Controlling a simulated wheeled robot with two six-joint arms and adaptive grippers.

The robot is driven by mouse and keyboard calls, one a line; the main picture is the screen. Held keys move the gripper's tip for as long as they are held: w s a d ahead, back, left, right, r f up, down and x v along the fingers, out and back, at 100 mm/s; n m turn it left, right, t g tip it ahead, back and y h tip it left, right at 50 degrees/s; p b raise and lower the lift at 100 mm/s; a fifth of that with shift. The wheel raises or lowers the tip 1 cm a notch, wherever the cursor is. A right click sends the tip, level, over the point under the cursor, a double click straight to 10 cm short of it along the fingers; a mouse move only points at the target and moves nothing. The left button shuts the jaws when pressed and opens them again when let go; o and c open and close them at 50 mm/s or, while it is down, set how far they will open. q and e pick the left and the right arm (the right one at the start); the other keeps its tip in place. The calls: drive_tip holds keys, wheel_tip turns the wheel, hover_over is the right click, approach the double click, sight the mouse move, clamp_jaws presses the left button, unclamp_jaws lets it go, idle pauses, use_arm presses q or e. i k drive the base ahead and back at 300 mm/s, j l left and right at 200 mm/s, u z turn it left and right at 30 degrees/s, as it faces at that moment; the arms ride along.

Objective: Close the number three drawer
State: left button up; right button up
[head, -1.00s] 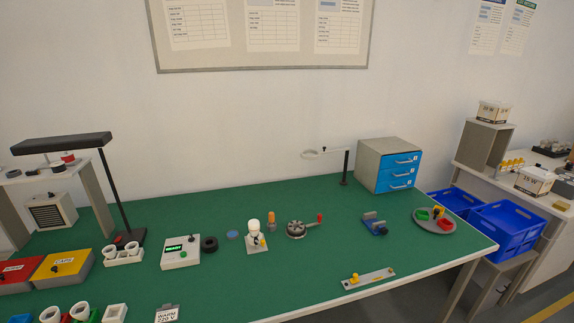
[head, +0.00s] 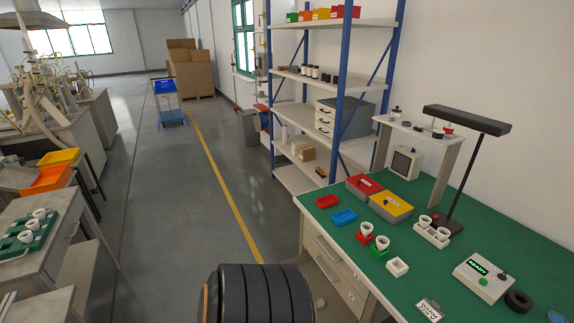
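No drawer marked three can be made out in this view. The blue-fronted drawer cabinet seen a second ago on the bench is out of view now. Drawer fronts (head: 338,262) with handles show under the near side of the green-topped bench (head: 458,215); I cannot read any number on them, nor tell whether they are fully shut. Neither of my grippers is in view.
Red (head: 364,184) and yellow (head: 392,204) boxes, small trays, white sockets, a black lamp (head: 466,120) and a tester (head: 483,277) stand on the bench. An open floor aisle (head: 165,215) runs left of it. A side table with a green tray (head: 30,236) stands at left.

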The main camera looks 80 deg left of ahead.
sight(336, 310)
drive_tip(key=k+j+u, duration=0.1)
drive_tip(key=u, duration=2.35)
drive_tip(key=k+j, duration=0.05)
drive_tip(key=j, duration=0.05)
